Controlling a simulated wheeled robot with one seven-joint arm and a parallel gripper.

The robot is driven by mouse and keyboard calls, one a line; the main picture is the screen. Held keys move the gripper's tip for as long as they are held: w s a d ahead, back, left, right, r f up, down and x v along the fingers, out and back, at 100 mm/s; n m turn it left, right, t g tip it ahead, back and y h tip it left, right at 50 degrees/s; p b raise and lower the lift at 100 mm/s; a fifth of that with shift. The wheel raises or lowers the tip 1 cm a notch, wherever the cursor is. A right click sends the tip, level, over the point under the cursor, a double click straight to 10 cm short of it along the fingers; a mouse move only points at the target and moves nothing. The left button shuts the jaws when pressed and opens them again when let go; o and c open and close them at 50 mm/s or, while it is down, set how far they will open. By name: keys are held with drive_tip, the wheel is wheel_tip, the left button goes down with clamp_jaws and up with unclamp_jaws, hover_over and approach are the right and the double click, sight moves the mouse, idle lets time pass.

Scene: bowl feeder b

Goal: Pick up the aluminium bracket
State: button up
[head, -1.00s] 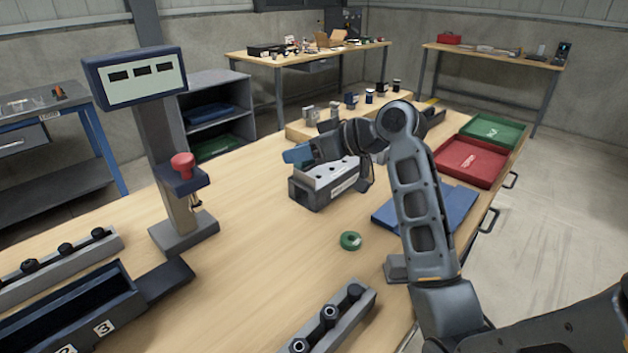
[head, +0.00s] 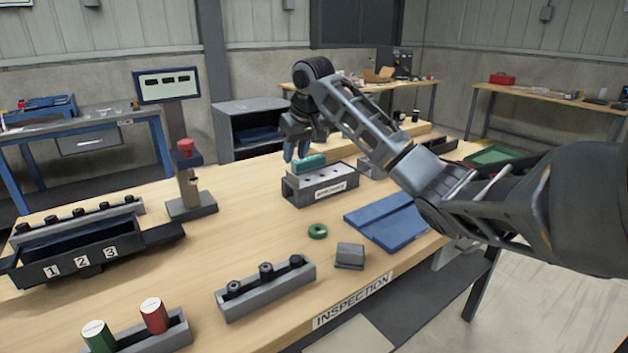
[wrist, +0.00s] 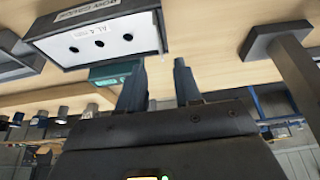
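My gripper (head: 297,155) hangs with its two blue fingers pointing down, above the rear left of a grey gauge block (head: 318,189) with holes in its top. In the wrist view the fingers (wrist: 160,85) stand apart with nothing between them. A teal piece (head: 310,163) shows close to the fingers at the block's rear; I cannot tell whether they touch. I cannot single out the aluminium bracket for certain. Small pale grey metal parts (wrist: 62,114) appear at the left of the wrist view, on the wooden ledge. My arm hides most of that ledge in the head view.
A green ring (head: 317,231), a small grey block (head: 350,255) and a blue plate (head: 385,222) lie in front of the gauge block. Grey racks and a numbered dark tray (head: 85,262) occupy the front left.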

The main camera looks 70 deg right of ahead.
drive_tip(key=x, duration=0.6)
drive_tip(key=shift+s+a+f+p, duration=0.2)
drive_tip(key=shift+s+f+p, duration=0.1)
drive_tip(key=shift+f+p, duration=0.1)
drive_tip(key=shift+c, duration=0.4)
clamp_jaws()
